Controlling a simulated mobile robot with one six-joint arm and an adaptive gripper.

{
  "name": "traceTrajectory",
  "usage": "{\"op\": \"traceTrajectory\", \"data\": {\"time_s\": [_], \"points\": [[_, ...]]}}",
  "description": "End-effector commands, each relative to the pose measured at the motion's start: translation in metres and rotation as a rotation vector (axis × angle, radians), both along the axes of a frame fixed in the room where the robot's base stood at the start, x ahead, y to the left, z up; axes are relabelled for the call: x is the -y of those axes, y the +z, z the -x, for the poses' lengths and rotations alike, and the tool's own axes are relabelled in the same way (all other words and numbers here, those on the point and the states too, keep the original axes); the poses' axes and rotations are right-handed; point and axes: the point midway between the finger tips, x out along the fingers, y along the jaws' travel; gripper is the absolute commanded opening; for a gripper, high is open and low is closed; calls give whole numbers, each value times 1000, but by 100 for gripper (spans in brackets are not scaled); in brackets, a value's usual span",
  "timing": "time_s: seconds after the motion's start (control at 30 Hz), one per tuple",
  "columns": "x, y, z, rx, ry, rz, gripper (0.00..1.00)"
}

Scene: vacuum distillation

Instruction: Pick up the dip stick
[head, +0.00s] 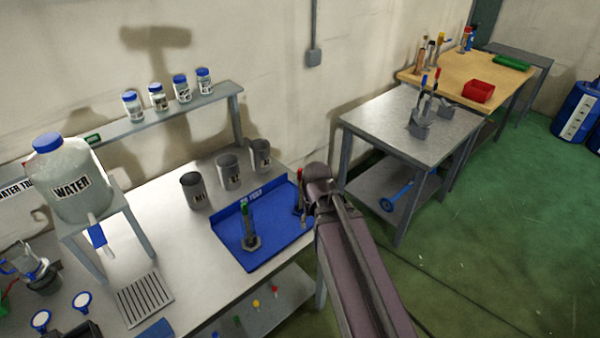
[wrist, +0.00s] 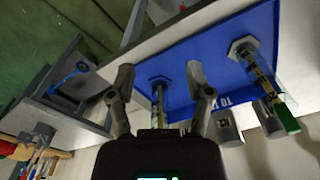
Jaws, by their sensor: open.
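A slim upright stick with a red top (head: 298,176) stands in a small holder at the right end of the blue tray, partly hidden by my arm. A second, green-topped stick (head: 246,215) stands in a hexagonal holder on the same tray; it also shows in the wrist view (wrist: 283,116). I cannot tell from the markings which is the dip stick. My gripper (wrist: 160,74) is open in the wrist view. The first stick's shaft (wrist: 159,99) appears between its fingers, with clear space on both sides. Its top is hidden by the gripper body.
The blue tray (head: 265,260) lies on the grey bench's right end. Several grey beakers (head: 195,190) stand behind it. A water jug (head: 75,190) stands on a raised stand at left. A second table (head: 385,120) stands to the right, beyond an open floor gap.

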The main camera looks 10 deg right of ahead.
Motion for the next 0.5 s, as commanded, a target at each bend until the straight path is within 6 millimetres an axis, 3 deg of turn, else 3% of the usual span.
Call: {"op": "traceTrajectory", "data": {"time_s": [0.03,0.27,0.5], "points": [[0,19,-3,1,3,0,66],[1,60,-18,3,29,1,66],[2,103,-50,0,93,5,66]]}}
